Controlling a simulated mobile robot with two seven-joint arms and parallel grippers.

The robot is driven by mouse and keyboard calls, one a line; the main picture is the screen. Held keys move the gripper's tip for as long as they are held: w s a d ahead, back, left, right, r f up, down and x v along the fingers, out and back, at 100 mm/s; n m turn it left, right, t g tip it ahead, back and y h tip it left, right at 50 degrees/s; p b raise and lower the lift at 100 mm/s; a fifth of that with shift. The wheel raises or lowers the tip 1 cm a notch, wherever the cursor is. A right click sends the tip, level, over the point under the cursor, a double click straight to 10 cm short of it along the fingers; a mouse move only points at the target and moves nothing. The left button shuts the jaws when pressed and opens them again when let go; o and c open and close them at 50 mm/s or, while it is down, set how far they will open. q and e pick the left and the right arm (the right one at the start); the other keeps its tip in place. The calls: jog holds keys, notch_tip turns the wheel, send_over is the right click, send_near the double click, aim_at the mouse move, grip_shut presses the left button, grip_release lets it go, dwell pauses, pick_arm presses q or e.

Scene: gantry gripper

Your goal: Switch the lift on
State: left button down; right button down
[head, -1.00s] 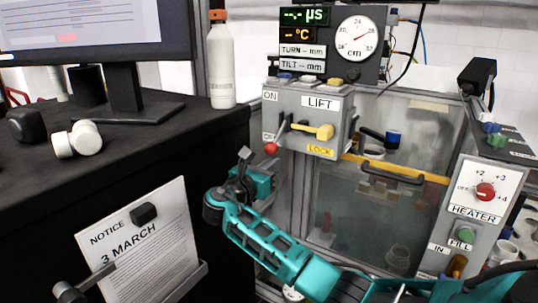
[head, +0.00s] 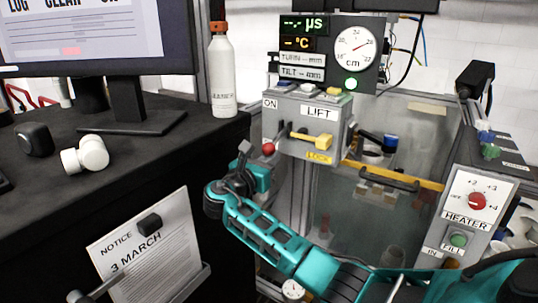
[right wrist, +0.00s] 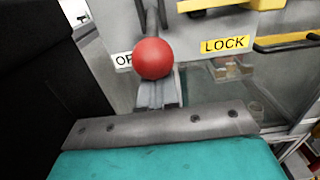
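The lift's grey control box (head: 276,118) carries ON and LIFT labels and a yellow LOCK label. Its lever ends in a red ball knob (head: 268,149), low on the box's left side. In the right wrist view the red ball (right wrist: 152,58) covers part of the OFF label. A yellow handle (head: 318,139) sits right of the lever. My right gripper (head: 243,152) is just left of and below the knob. In the right wrist view its fingers (right wrist: 160,92) look together, with their tips partly hidden by the ball; I cannot tell whether they touch it. My left gripper is out of view.
The heater panel (head: 473,200) stands at right. A glass-fronted tank with a yellow rail (head: 400,177) is below the box. A desk with a bottle (head: 222,80) and a notice (head: 150,245) are at left.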

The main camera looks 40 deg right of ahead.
aim_at(265, 153)
notch_tip(265, 153, up, 2)
jog(key=shift+r+p, duration=0.1)
jog(key=shift+p, duration=0.8)
jog(key=shift+r, duration=0.95)
jog(key=shift+s+a+f, duration=0.2)
jog(key=shift+a+f, duration=0.2)
jog(key=shift+a, duration=0.1)
jog(key=shift+s+a+f, duration=0.2)
jog(key=shift+a+f, duration=0.15)
jog(key=shift+a, duration=0.15)
jog(key=v, duration=0.7)
jog(key=shift+d, duration=0.1)
